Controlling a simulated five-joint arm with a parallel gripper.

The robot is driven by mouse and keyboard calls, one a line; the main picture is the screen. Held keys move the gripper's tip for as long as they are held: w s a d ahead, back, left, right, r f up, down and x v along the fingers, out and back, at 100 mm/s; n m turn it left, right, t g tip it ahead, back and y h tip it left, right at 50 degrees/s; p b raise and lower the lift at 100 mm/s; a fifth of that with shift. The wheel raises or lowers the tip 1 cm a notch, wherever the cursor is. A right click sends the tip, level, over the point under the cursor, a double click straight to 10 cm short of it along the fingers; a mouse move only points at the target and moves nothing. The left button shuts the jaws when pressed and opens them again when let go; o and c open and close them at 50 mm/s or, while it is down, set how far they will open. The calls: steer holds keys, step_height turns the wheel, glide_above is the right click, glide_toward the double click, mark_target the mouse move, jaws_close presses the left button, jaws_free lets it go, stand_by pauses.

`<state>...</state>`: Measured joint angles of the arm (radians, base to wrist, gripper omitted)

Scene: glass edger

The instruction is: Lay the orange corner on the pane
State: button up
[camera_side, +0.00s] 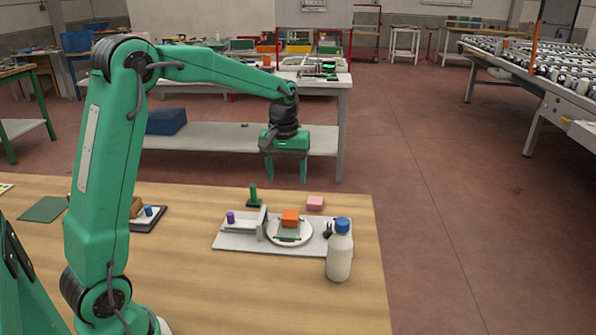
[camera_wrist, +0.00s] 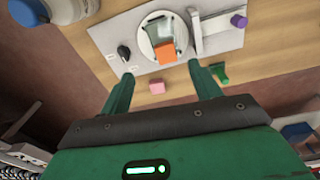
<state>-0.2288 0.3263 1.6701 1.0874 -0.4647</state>
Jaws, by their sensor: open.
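The orange corner (camera_side: 290,217) sits over the white round disc (camera_side: 272,239) of the grey edger base, at one end of the greenish pane (camera_side: 288,237). In the wrist view the orange corner (camera_wrist: 166,53) overlaps the end of the pane (camera_wrist: 160,29) near the disc's rim. I cannot tell how fully it rests on the glass. My gripper (camera_side: 285,178) is open and empty, pointing down above and behind the orange corner, clear of it. In the wrist view its fingers (camera_wrist: 160,71) stand apart, with the corner beyond the gap.
A white bottle with a blue cap (camera_side: 339,252) stands at the base's right front. A pink block (camera_side: 315,203) and a green upright piece (camera_side: 253,196) stand behind the base. A metal fence (camera_side: 262,222), purple knob (camera_side: 230,217) and black knob (camera_side: 328,229) are on it. Front wood is clear.

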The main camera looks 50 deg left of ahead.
steer(key=s+d+r+m+t, duration=0.2)
steer(key=s+d+r+m, duration=0.35)
steer(key=s, duration=0.55)
steer(key=s+d+m+t, duration=0.2)
steer(key=s+d, duration=0.3)
steer(key=s, duration=0.7)
steer(key=shift+s+r+t, duration=0.2)
steer(key=shift+r+t, duration=0.1)
steer(key=shift+t, duration=0.2)
steer(key=shift+d+m, duration=0.1)
steer(key=shift+m, duration=0.15)
